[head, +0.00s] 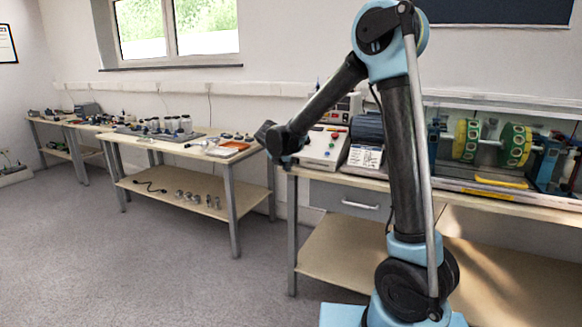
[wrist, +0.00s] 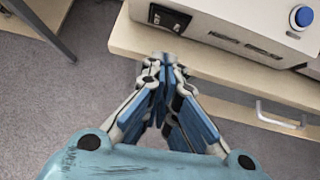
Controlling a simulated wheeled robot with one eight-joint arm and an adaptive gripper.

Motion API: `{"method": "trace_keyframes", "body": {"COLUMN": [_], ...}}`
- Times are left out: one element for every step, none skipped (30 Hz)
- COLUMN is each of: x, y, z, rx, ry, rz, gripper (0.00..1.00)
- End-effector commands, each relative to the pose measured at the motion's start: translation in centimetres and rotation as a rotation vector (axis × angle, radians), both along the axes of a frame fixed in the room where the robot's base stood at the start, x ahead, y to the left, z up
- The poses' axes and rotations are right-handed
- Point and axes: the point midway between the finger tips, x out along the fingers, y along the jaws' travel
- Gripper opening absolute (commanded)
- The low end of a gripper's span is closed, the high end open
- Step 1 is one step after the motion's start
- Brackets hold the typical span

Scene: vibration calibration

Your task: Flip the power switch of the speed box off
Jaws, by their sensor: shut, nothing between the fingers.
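The speed box is a pale box (head: 322,150) with coloured buttons, on the bench to the right of my arm's end in the head view. In the wrist view a corner of the box (wrist: 225,20) fills the top right. Its black power switch (wrist: 169,18) sits on the side face, with small white markings; which way the rocker is set is too small to tell. My gripper (wrist: 164,60) is shut and empty. Its fingertips show just below the switch in the picture, apart from it. In the head view the fingers cannot be made out clearly.
The bench edge (wrist: 130,42) runs just beyond my fingertips, with a drawer handle (wrist: 280,117) to the right. A blue button (wrist: 301,16) is on the box. A rotor rig (head: 490,145) stands right on the bench. Another table (head: 170,140) with parts stands left.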

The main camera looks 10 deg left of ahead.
Motion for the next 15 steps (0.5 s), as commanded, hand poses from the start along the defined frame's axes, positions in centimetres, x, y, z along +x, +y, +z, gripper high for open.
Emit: {"method": "trace_keyframes", "body": {"x": [-0.8, -1.2, -1.7, -2.1, -2.5, -3.0, -3.4, -3.7, -4.2, -4.5, -4.8, -5.2, -5.4, -5.6, -5.9], "y": [0.4, 0.5, 0.7, 0.8, 0.9, 1.2, 1.3, 1.3, 1.5, 1.7, 1.7, 1.8, 1.9, 2.0, 2.1], "z": [0.5, 1.0, 1.6, 2.0, 2.4, 3.0, 3.4, 3.8, 4.3, 4.6, 5.0, 5.4, 5.7, 5.9, 6.2], "rx": [-0.001, -0.001, -0.001, -0.001, 0.000, -0.001, -0.001, 0.000, 0.000, 0.000, 0.000, 0.000, 0.000, 0.000, 0.000], "ry": [0.000, 0.000, 0.000, 0.000, 0.000, 0.000, 0.000, 0.001, 0.001, 0.001, 0.001, 0.001, 0.001, 0.001, 0.001], "rz": [0.004, 0.004, 0.003, 0.001, 0.001, 0.002, 0.002, 0.001, 0.000, 0.000, 0.000, -0.001, -0.001, -0.001, -0.003], "gripper": [0.00, 0.00, 0.00, 0.00, 0.00, 0.00, 0.00, 0.00, 0.00, 0.00, 0.00, 0.00, 0.00, 0.00, 0.00]}}
